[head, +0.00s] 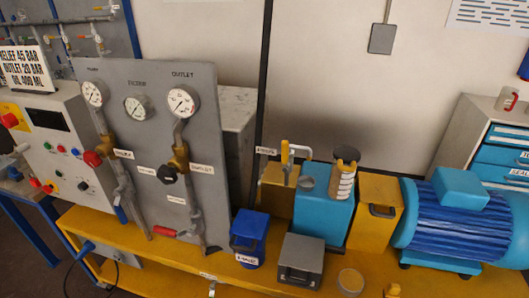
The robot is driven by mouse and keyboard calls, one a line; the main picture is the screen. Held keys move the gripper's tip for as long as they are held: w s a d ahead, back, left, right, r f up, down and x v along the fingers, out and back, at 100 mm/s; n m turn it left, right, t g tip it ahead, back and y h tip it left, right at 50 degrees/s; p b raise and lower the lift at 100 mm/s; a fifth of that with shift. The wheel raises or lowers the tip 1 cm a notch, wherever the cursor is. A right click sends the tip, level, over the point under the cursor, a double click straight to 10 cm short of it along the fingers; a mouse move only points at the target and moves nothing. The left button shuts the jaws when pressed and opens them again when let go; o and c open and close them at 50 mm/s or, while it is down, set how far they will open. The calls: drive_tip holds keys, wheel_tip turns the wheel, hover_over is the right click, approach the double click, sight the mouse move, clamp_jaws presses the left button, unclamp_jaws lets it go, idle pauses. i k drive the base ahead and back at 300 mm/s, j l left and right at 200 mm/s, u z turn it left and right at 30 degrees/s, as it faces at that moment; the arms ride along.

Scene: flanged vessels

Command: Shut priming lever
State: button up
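A small yellow lever (285,153) stands upright on a pipe fitting behind the blue pump block (323,212), right of centre in the head view. A small white label (265,151) beside it is too small to read surely, so I cannot confirm that this is the priming lever. I cannot make out my gripper in this view.
A yellow bench (190,264) carries a blue box (248,236), a grey box (301,260), a yellow block (375,212) and a blue motor (450,215). A thin dark post (264,90) stands left of the yellow lever. A control box (60,150) is at left.

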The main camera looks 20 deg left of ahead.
sight(285, 143)
drive_tip(key=u, duration=0.9)
drive_tip(key=i+j+z, duration=0.1)
drive_tip(key=i+z, duration=0.2)
drive_tip(key=i+j+z, duration=0.15)
drive_tip(key=z, duration=0.15)
drive_tip(key=i, duration=0.05)
